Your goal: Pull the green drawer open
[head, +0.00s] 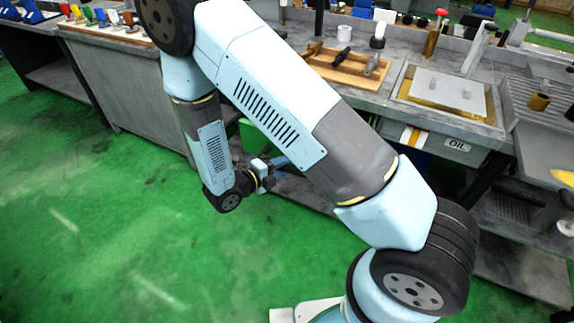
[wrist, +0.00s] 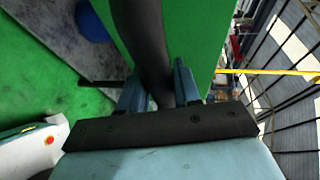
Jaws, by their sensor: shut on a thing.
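The green drawer (wrist: 198,40) shows in the wrist view as a bright green flat front. A thick dark bar, its handle (wrist: 147,35), runs up the picture in front of it. My gripper (wrist: 158,74) has one finger on each side of the handle and is shut on it. In the head view my gripper (head: 279,161) is low by the bench front, small and partly hidden by my arm. Only a small green patch of the drawer (head: 248,132) shows there behind my arm. How far the drawer stands out cannot be told.
A grey workbench (head: 125,75) with shelves runs along the back. A wooden tray of tools (head: 345,70) and an oil drawer (head: 458,144) are at the right. The green floor (head: 90,210) is clear at the left. Dark bars and a yellow rail (wrist: 270,72) show at the wrist view's right.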

